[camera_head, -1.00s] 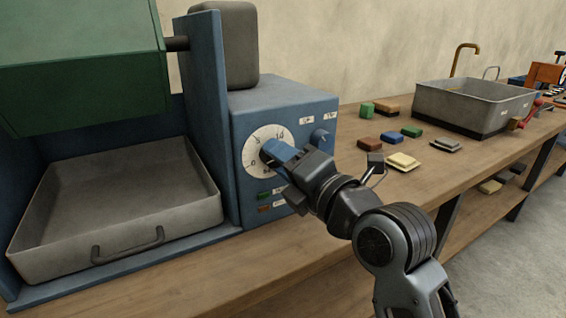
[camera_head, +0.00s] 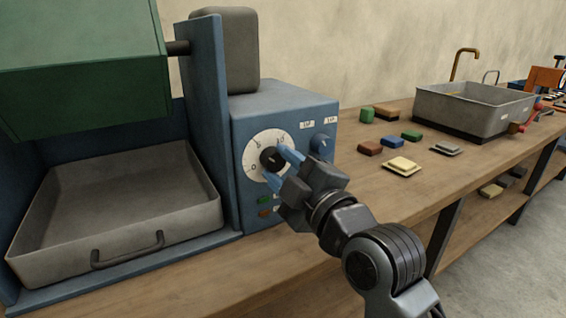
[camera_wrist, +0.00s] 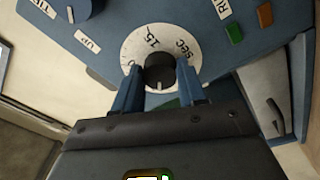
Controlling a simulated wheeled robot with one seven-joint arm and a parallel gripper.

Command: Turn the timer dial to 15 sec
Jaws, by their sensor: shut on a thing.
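The timer dial is a round white plate (camera_head: 251,154) with a dark knob (camera_head: 269,159) in its middle, on the front of a blue control box (camera_head: 285,105). In the wrist view the knob (camera_wrist: 160,70) sits between my two blue fingers, and a white mark on it faces my palm. The figures 15 and "sec" show on the far side of the plate (camera_wrist: 153,38). My gripper (camera_head: 280,163) is shut on the knob. Part of the plate is hidden behind my fingers.
A second blue knob (camera_head: 322,142) is at the box's upper right. Green (camera_head: 264,199) and red (camera_head: 265,212) buttons lie below the dial. A grey tray (camera_head: 125,243) is left, under a green hood (camera_head: 80,70). Small blocks (camera_head: 402,166) and a grey basin (camera_head: 472,105) are right.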

